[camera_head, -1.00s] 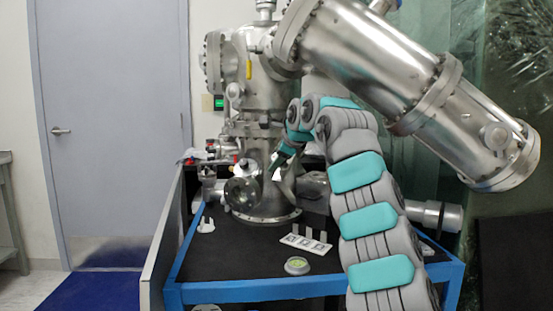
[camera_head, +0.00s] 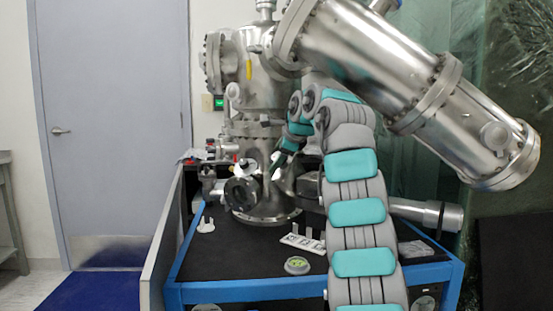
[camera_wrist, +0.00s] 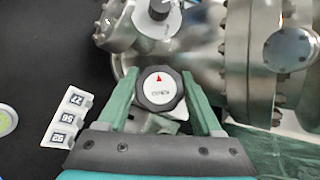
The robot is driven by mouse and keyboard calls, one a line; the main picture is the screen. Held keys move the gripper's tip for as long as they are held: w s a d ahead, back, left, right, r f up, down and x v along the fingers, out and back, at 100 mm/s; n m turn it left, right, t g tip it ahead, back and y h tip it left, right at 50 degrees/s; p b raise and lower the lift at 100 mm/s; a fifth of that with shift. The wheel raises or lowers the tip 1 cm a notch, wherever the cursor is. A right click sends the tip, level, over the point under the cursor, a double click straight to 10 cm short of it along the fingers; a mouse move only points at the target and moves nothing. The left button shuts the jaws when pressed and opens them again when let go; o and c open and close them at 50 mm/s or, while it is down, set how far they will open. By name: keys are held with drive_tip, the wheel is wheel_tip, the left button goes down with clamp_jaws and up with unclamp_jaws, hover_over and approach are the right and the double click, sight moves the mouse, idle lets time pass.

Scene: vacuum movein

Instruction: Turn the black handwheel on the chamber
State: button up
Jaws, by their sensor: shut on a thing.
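The black handwheel (camera_wrist: 160,88) shows in the wrist view with a scalloped rim and a white face. The face has a red arrow pointing to the top of the picture and small lettering. My gripper (camera_wrist: 161,80) has its two green fingers on either side of the rim, shut on it. In the head view my gripper (camera_head: 281,163) is at the front of the steel chamber (camera_head: 262,150), low on its right side. I cannot make out the handwheel there, behind the gripper and arm.
A second dark knob (camera_wrist: 157,8) sits above the handwheel in the wrist view. A white strip with numbered tags (camera_head: 302,243) and a round green-topped disc (camera_head: 297,265) lie on the black cart top (camera_head: 235,260). A big steel cylinder (camera_head: 410,85) overhangs my arm.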

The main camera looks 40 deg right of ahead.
idle(0.4)
drive_tip(key=o, duration=1.4)
drive_tip(key=shift+c, duration=0.2)
drive_tip(key=v, duration=0.3)
drive_tip(key=shift+w, duration=0.1)
drive_tip(key=s+a+b, duration=0.2)
drive_tip(key=s+b, duration=0.3)
drive_tip(key=s, duration=0.7)
